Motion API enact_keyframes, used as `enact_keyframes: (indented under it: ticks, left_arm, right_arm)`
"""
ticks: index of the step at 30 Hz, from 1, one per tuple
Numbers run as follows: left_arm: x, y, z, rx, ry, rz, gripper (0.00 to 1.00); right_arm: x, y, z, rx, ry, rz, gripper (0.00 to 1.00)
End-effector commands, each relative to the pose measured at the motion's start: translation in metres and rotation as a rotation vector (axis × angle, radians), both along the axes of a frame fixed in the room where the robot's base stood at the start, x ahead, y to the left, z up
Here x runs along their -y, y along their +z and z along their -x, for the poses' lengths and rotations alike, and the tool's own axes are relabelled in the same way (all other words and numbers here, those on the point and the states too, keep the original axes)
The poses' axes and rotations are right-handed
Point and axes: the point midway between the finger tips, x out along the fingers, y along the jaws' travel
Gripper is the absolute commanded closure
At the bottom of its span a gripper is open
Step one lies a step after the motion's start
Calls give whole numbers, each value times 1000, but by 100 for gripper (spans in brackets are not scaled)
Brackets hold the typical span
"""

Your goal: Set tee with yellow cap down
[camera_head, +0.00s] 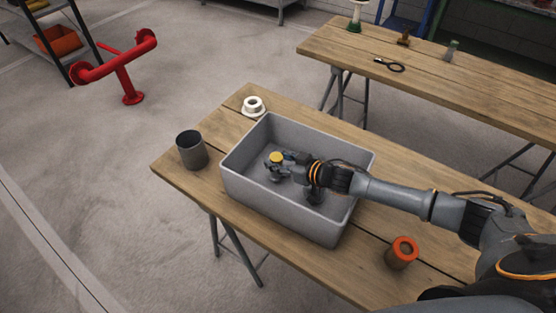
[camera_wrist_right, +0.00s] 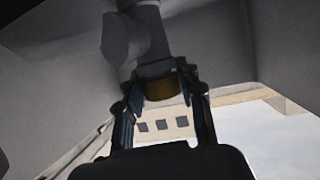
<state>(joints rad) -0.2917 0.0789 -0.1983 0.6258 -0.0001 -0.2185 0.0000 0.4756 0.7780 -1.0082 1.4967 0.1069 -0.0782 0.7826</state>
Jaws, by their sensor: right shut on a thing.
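The tee with the yellow cap (camera_head: 276,158) is inside the grey bin (camera_head: 246,197) on the near wooden table. Its yellow cap faces up in the head view; the grey body is partly hidden by the gripper. My right gripper (camera_head: 284,168) reaches into the bin from the right and is shut on the tee. In the right wrist view the gripper's fingers (camera_wrist_right: 165,108) stand either side of the tee's yellow-brown cap (camera_wrist_right: 163,88), with its grey body (camera_wrist_right: 150,45) above. I cannot tell whether the tee touches the bin floor. My left gripper is not in view.
A dark grey cup (camera_head: 192,150) stands left of the bin, a white flanged ring (camera_head: 253,106) behind it, and an orange-red cylinder (camera_head: 402,252) near my right arm. The bin walls surround the gripper. A second table (camera_head: 480,90) holds small parts. A red pipe stand (camera_head: 122,68) is on the floor.

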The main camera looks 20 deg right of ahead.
Motion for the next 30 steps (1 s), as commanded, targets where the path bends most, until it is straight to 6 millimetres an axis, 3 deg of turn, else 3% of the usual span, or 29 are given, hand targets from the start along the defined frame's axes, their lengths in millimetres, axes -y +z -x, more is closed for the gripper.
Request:
enact_keyframes:
  ticks: [5, 6, 9, 20, 30]
  left_arm:
    - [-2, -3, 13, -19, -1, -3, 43]
    - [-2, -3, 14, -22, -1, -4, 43]
    - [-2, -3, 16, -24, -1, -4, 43]
    - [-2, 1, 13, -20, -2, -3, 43]
    - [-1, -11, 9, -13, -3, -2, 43]
  right_arm:
    - [0, -2, -1, 2, 0, -1, 100]
    - [0, -4, 0, -1, 0, 1, 60]
    - [0, -3, 0, -1, 0, 1, 41]
    - [0, 3, 0, 0, 0, 1, 41]
    - [25, 16, 40, -2, 0, 2, 41]
